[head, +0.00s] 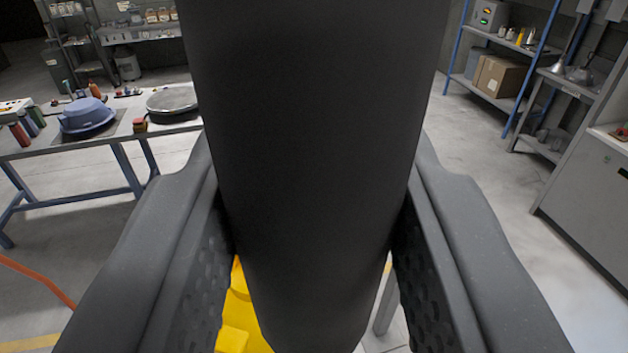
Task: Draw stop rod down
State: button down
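A thick, smooth, dark grey rod (305,120), which I take to be the stop rod, fills the middle of the head view. It runs from the top edge down to near the bottom edge and looks narrower toward its lower end. My gripper (316,225) has one finger on each side of it. The textured inner pads appear to press against the rod's left and right sides, with no clear gap. The rod's top is out of frame, and whatever it hangs from is not shown.
A yellow object (237,312) shows below, partly behind the rod. A workbench (60,150) with a blue casing (86,117) stands at left. A blue-framed shelf (490,97) and a grey cabinet (590,205) stand at right. Open concrete floor lies between.

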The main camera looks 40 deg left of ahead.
jog(key=shift+w+f, duration=0.1)
jog(key=shift+f, duration=0.25)
jog(key=c, duration=1.1)
grip_release()
jog(key=shift+o, duration=0.3)
jog(key=shift+r, duration=0.1)
jog(key=b+v, duration=0.2)
jog(key=v, duration=1.2)
jog(key=shift+a, duration=0.1)
